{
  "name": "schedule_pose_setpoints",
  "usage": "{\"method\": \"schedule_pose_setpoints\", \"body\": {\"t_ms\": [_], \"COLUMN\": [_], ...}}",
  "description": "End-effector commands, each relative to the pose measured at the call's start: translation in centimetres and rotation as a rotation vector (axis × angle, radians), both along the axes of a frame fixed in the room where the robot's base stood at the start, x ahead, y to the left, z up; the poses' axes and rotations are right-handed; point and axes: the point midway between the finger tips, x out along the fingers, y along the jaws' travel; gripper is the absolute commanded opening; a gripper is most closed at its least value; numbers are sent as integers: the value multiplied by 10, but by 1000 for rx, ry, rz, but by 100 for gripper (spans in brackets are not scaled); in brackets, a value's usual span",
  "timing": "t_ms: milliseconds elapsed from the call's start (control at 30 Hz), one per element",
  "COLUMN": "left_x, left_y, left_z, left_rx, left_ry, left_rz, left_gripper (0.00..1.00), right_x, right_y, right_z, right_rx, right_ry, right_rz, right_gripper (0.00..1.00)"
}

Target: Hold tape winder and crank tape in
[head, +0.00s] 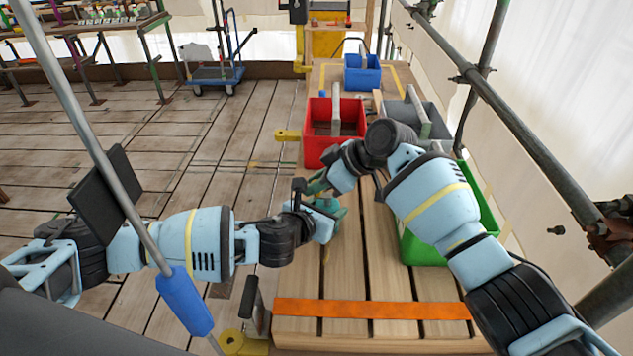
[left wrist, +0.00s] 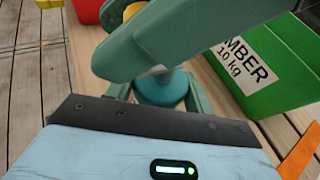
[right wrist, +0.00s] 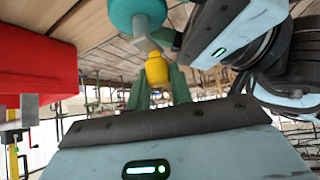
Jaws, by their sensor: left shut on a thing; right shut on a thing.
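The tape winder is mostly hidden by my grippers in the head view. Its round teal body (left wrist: 162,88) shows between the green fingers of my left gripper (left wrist: 160,92). The same teal round part (right wrist: 138,15) shows at the top of the right wrist view, with a grey crank arm (right wrist: 143,38) leading to a yellow knob (right wrist: 157,70). My right gripper (right wrist: 158,82) is shut on that knob. My left gripper (head: 325,208) is shut on the winder's body above the wooden bench, close below my right gripper (head: 322,183). I cannot make out any tape.
The slatted bench (head: 345,270) has an orange strip (head: 370,308) at its near end. A red crate (head: 333,150), a grey crate (head: 440,120), a green crate (head: 424,250) and a blue crate (head: 361,78) stand along it. Scaffold tubes (head: 520,120) line the right.

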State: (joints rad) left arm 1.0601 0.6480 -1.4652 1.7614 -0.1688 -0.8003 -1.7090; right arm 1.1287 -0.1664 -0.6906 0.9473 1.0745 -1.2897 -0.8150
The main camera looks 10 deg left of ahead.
Motion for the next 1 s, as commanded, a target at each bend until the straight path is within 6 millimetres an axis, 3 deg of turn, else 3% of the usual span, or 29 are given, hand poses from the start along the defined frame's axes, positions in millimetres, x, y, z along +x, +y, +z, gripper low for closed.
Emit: {"method": "schedule_pose_setpoints", "body": {"t_ms": [433,867,900,1000], "left_x": [0,0,0,0], "left_y": [0,1,1,1], "left_z": [0,0,0,0], "left_rx": [1,2,2,2], "left_ry": [0,-1,-1,-1], "left_rz": [1,1,1,1], "left_gripper": [26,26,26,26], "right_x": [7,9,9,9], "right_y": [0,-1,-1,-1], "right_z": [0,0,0,0], "right_rx": [-1,1,1,1], "right_ry": [-2,-1,-1,0], "right_rz": [-306,-354,-354,-354], "right_gripper": [0,0,23,31]}}
